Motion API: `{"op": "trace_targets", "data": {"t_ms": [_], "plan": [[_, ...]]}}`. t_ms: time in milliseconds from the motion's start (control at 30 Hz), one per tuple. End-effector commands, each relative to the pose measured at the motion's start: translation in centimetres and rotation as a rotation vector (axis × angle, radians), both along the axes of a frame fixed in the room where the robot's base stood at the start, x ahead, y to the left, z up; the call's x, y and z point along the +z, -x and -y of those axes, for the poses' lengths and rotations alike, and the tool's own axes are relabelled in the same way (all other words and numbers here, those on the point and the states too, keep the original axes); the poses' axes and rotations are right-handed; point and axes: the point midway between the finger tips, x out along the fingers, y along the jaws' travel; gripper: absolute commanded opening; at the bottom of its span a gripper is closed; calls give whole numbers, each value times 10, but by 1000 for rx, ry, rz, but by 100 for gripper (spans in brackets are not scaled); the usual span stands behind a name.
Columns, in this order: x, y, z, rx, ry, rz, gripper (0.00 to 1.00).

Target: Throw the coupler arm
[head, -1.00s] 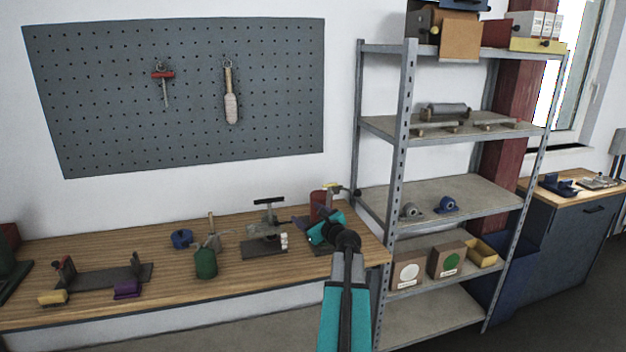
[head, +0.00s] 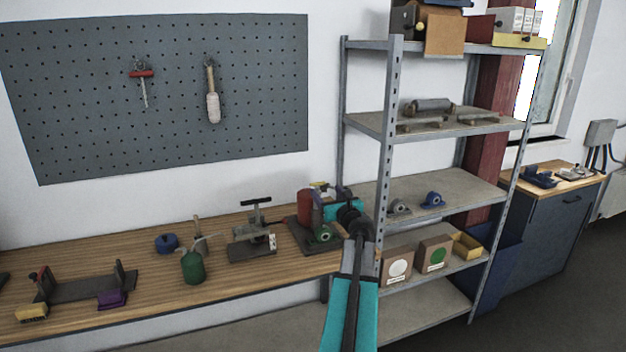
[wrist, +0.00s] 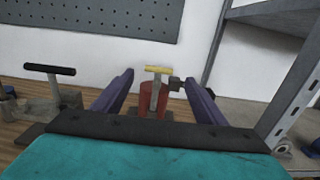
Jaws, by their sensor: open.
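A device with a red cylinder (head: 305,207) and a yellow-tipped arm (head: 318,186) stands at the right end of the wooden bench. In the wrist view the yellow crossbar (wrist: 158,69) tops a grey stem, with the red cylinder (wrist: 145,98) below it. I cannot tell for sure that this is the coupler arm. My gripper (wrist: 157,79) is open, its two purple fingers on either side of the crossbar in that view, with nothing visibly held. In the head view my gripper (head: 318,209) is beside the red cylinder and partly hides the device. Contact cannot be told.
A black T-handled device (head: 252,240) stands left of it, then a green oil can (head: 192,267) and a blue round part (head: 167,243). A metal shelf rack (head: 388,150) rises close on the right. A pegboard (head: 160,90) hangs behind the bench.

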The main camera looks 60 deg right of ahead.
Motion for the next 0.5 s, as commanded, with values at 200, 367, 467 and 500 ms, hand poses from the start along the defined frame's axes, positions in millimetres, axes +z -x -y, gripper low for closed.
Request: {"op": "trace_targets", "data": {"t_ms": [200, 367, 467, 500], "plan": [[1, -15, 10, 3, -1, 0, 66], [1, -27, 19, 2, -1, -1, 66], [1, -35, 25, 3, 0, -1, 66], [1, -39, 27, 3, -1, -1, 66]]}}
